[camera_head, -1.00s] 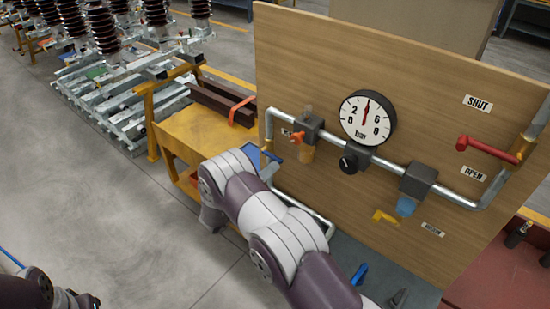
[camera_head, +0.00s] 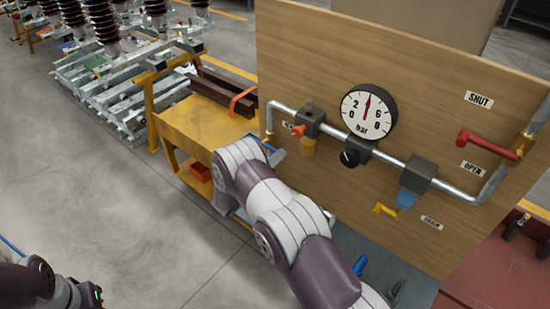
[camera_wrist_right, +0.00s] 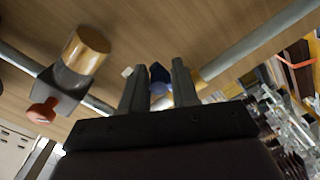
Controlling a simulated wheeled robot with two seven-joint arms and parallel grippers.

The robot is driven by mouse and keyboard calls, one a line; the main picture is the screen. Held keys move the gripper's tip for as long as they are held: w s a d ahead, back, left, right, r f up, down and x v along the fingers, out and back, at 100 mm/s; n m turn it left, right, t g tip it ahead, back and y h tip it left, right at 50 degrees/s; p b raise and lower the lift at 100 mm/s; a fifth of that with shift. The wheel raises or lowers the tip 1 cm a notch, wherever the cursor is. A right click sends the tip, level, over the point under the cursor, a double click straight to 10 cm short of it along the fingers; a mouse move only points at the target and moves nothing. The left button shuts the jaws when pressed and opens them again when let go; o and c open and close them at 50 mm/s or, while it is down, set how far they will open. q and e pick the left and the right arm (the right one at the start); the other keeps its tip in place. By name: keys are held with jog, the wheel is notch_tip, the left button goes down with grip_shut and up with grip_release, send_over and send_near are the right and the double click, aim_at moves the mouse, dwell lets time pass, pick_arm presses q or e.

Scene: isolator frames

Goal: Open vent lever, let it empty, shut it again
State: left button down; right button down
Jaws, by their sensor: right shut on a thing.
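In the head view a wooden board carries a steel pipe (camera_head: 395,161) with a round gauge (camera_head: 368,112), its needle pointing nearly straight up between 2 and 6 bar. A red lever (camera_head: 485,144) at the right sits between the SHUT and OPEN labels. A small orange-red handle (camera_head: 297,131) is on the left valve; it also shows in the wrist view (camera_wrist_right: 42,111). My right gripper (camera_wrist_right: 159,68) is shut on a dark blue piece (camera_wrist_right: 158,76) beside the pipe. Whether this is the vent lever I cannot tell. My left gripper is out of view.
A yellow lever (camera_head: 384,209) is low on the board, below a valve with a blue cup (camera_head: 405,199). A yellow cart (camera_head: 200,127) stands left of the board. Open floor lies at the left.

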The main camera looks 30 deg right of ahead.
jog(key=w+a+f+m+b, duration=0.2)
jog(key=w+f+m+b, duration=0.3)
jog(key=m+b, duration=1.3)
jog(key=w+b, duration=0.1)
jog(key=b, duration=0.6)
jog(key=shift+w+a+f, duration=0.2)
jog(key=shift+a+f, duration=0.05)
jog(key=shift+f, duration=0.05)
jog(key=shift+b, duration=0.3)
jog(key=c, duration=1.2)
grip_release()
jog(key=shift+o, duration=0.7)
jog(key=shift+s, duration=0.2)
jog(key=shift+f, duration=0.1)
